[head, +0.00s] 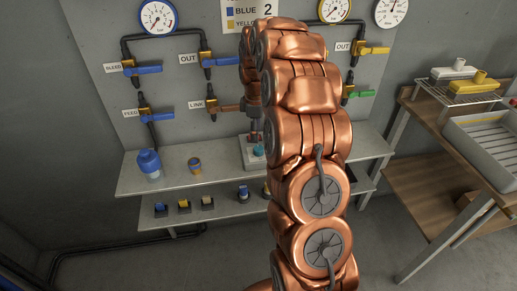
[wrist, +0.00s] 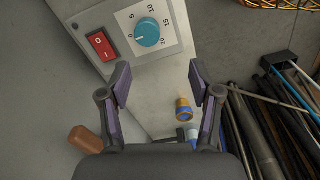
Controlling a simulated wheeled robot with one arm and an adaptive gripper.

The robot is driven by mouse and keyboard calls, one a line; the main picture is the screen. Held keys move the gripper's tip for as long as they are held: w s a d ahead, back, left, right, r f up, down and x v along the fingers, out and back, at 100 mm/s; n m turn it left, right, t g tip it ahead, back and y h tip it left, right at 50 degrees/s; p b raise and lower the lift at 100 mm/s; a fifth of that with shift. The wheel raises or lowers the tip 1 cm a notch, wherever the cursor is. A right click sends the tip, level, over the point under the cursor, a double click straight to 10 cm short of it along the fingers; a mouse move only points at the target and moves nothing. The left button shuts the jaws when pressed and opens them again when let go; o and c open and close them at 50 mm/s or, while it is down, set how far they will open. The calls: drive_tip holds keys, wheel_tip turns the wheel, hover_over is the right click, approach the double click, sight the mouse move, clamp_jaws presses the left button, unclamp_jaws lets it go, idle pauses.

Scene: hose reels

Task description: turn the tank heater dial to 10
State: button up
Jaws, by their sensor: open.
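The tank heater is a grey box (wrist: 98,18) in the wrist view, with a white scale plate marked 5, 10, 15 and 20. Its round teal dial (wrist: 149,32) sits on the plate. A pale mark shows at the dial's left side; I cannot tell surely whether it is the pointer. My gripper (wrist: 160,82) is open and empty, its fingertips below the dial in the picture and apart from it. In the head view the heater (head: 247,153) stands on the upper shelf, partly hidden by my copper arm, and the dial (head: 258,149) is small.
A red rocker switch (wrist: 101,45) sits left of the dial. Valves and gauges line the wall panel above. A wooden bench (head: 430,125) stands at right.

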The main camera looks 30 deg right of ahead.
sight(259, 148)
drive_tip(key=shift+w+d+f, duration=0.25)
drive_tip(key=shift+d+f, duration=0.15)
drive_tip(key=shift+d, duration=0.1)
drive_tip(key=shift+w+d+f, duration=0.2)
drive_tip(key=shift+d+f, duration=0.2)
drive_tip(key=shift+d, duration=0.05)
drive_tip(key=shift+f+p, duration=0.95)
drive_tip(key=shift+f, duration=2.85)
drive_tip(key=c, duration=1.1)
drive_tip(key=shift+b, duration=0.3)
drive_tip(key=shift+c, duration=0.2)
